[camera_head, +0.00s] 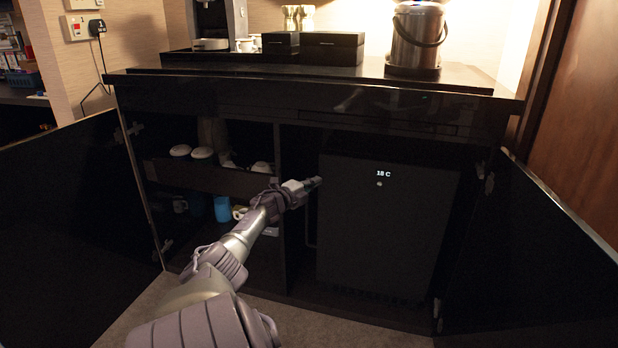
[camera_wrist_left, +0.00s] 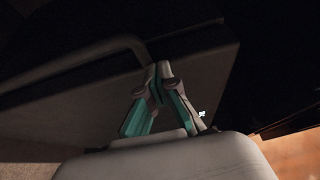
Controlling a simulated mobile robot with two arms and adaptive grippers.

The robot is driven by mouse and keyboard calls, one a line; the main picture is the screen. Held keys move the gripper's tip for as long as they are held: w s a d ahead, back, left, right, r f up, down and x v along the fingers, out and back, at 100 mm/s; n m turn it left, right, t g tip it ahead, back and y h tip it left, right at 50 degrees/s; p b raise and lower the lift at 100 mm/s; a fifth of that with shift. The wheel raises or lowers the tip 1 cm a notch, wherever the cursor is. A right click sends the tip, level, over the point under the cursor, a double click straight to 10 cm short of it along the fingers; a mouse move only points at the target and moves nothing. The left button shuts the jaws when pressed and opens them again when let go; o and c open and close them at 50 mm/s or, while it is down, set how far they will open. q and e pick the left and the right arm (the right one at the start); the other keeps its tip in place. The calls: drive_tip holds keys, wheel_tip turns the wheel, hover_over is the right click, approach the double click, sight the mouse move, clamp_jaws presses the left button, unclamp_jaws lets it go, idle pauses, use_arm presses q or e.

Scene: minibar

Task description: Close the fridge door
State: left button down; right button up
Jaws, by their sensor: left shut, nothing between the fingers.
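The black fridge stands in the right bay of the cabinet. Its door (camera_head: 385,235) faces me with a lit "18 C" display near the top. I cannot tell whether the door is fully flush or slightly ajar. My left gripper (camera_head: 315,182) is shut and empty beside the upper left edge of the door; whether it touches is unclear. In the left wrist view the shut fingers (camera_wrist_left: 162,72) show in front of a dark panel with a curved bar (camera_wrist_left: 85,65). My right gripper is not in view.
The left cabinet door (camera_head: 65,225) and right cabinet door (camera_head: 535,260) stand open on either side. The left bay holds a blue cup (camera_head: 223,208) and other cups. A metal ice bucket (camera_head: 417,38) and black boxes (camera_head: 332,48) stand on the countertop.

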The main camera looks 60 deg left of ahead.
use_arm(q)
drive_tip(key=shift+a+r+y, duration=0.15)
drive_tip(key=shift+a+r, duration=0.15)
drive_tip(key=shift+r, duration=0.3)
drive_tip(key=shift+a+r+y, duration=0.15)
drive_tip(key=shift+a+r, duration=0.1)
drive_tip(key=shift+r, duration=0.3)
drive_tip(key=f+v, duration=0.2)
drive_tip(key=v, duration=1)
drive_tip(key=shift+d, duration=0.35)
drive_tip(key=shift+s+f, duration=0.1)
drive_tip(key=shift+s, duration=0.05)
